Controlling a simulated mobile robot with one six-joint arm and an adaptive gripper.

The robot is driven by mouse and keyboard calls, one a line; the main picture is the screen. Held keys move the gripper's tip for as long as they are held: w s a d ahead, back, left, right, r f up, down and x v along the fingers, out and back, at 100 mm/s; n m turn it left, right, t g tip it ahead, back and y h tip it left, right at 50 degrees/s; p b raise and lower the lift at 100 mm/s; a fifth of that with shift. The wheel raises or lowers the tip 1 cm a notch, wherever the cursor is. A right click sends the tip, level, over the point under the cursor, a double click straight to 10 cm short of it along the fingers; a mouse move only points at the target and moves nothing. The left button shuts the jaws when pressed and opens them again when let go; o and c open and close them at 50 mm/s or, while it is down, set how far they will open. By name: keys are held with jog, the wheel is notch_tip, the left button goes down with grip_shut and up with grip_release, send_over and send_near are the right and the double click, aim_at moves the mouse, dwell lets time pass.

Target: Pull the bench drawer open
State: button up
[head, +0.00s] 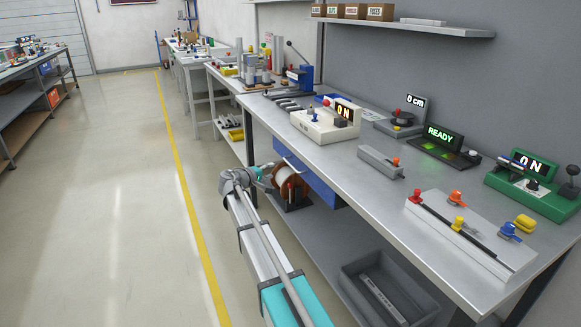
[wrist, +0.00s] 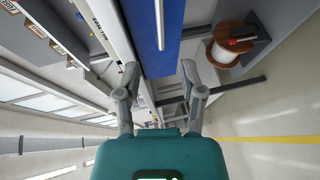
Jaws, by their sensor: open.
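The blue bench drawer (head: 308,178) sits under the front edge of the grey bench top. Its blue front (wrist: 172,30) fills the top middle of the wrist view, with a pale bar handle (wrist: 159,24) running along it. The drawer looks shut, its front close under the bench edge. My gripper (head: 266,173) is in front of the drawer's left end, low in the aisle. In the wrist view my gripper (wrist: 160,72) is open and empty, its fingers spread apart. The handle lies ahead of the fingertips, between their lines, and I see no contact.
A cable spool (head: 292,188) stands on the lower shelf close to my gripper. A grey bin (head: 362,270) is farther right on that shelf. Switch boxes and fixtures, including a white ON box (head: 325,124), crowd the bench top. The aisle floor (head: 120,200) is clear.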

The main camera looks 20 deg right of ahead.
aim_at(290, 165)
jog(key=b+x, duration=0.2)
jog(key=x, duration=1)
jog(key=shift+c, duration=0.3)
grip_shut()
